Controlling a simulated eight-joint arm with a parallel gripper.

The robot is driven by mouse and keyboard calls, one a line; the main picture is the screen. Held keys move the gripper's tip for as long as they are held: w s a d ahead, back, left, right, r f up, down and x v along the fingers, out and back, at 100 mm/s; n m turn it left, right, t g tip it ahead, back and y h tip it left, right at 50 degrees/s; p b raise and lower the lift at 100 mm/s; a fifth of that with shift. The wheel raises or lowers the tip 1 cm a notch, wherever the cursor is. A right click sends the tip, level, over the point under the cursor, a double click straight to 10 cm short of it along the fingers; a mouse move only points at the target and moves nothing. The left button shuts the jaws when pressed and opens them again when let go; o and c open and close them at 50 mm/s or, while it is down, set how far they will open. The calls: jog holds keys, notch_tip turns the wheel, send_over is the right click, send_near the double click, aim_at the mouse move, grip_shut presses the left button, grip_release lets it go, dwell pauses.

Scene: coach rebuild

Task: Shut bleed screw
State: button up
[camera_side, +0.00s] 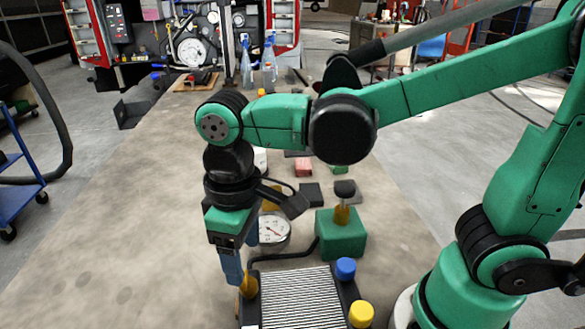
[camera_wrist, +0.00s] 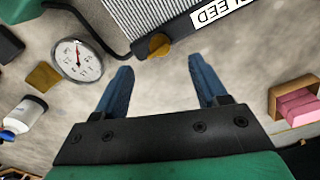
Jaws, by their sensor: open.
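The bleed screw, a brass-coloured wing-shaped knob (camera_wrist: 158,46), sits at the edge of the finned radiator (camera_wrist: 160,12), by a white label reading "BLEED" in the wrist view. It also shows at the radiator's near left corner in the side view (camera_side: 249,286). My gripper (camera_wrist: 160,66) is open and empty, with its two blue fingers pointing toward the radiator. The knob lies ahead of the gap between the fingertips, and no contact shows. In the side view my gripper (camera_side: 233,268) hangs just above and left of the knob; its far finger is partly hidden.
A round gauge (camera_side: 274,231) and a green block with a brass stem (camera_side: 341,237) stand behind the radiator. Blue (camera_side: 346,268) and yellow (camera_side: 361,314) caps are on its right side. A black hose runs to it. The bench's left side is clear.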

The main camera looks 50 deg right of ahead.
aim_at(248, 281)
jog(key=n, duration=0.5)
jog(key=shift+f+n, duration=0.2)
jog(key=shift+n, duration=0.1)
jog(key=shift+f, duration=2.6)
grip_shut()
